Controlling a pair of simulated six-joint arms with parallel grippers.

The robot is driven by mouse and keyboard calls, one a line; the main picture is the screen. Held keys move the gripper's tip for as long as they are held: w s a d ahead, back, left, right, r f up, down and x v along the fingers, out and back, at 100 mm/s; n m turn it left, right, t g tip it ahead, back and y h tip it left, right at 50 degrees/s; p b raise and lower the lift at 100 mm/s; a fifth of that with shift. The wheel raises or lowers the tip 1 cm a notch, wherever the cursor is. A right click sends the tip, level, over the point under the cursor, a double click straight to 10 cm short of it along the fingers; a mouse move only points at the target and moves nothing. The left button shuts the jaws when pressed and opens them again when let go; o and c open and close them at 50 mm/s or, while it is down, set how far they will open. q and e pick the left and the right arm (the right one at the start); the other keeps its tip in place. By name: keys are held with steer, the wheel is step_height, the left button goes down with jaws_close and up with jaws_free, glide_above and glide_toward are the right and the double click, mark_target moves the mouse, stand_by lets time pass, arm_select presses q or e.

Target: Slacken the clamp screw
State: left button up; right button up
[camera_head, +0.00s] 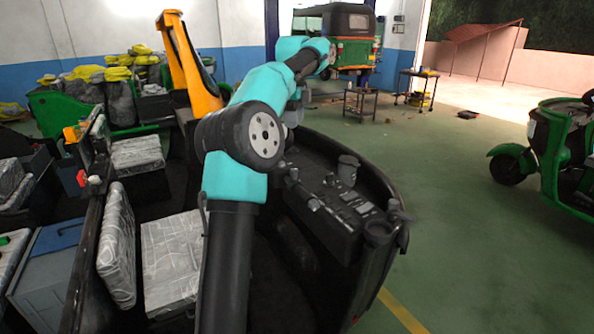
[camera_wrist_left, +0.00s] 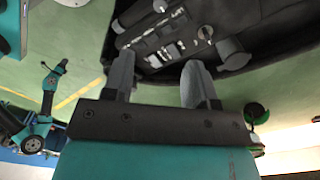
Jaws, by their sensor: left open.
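I cannot make out a clamp screw in either view. A black panel (camera_head: 335,205) with small metal fittings and dark knobs lies on the dark vehicle body right of my arm in the head view. It also shows at the top of the left wrist view (camera_wrist_left: 160,42). My left gripper (camera_wrist_left: 158,70) is open, with two grey fingers spread apart and nothing between them. The fingertips point toward the panel; the exact gap to it is unclear. In the head view my teal arm hides most of this gripper. My right gripper is not in view.
Plastic-wrapped seats (camera_head: 172,262) fill the left side. A yellow-orange post (camera_head: 188,62) stands behind them. A green three-wheeler (camera_head: 560,150) stands at right and a raised one (camera_head: 350,48) at the back. Green floor (camera_head: 460,220) is open to the right. A dark rim edges the panel.

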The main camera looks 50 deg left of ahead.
mark_target(294, 168)
arm_select(q)
step_height(294, 168, down, 17)
steer(key=shift+f, duration=0.15)
stand_by(0.6)
steer(key=shift+c, duration=0.3)
steer(key=c, duration=0.9)
steer(key=shift+o, duration=0.2)
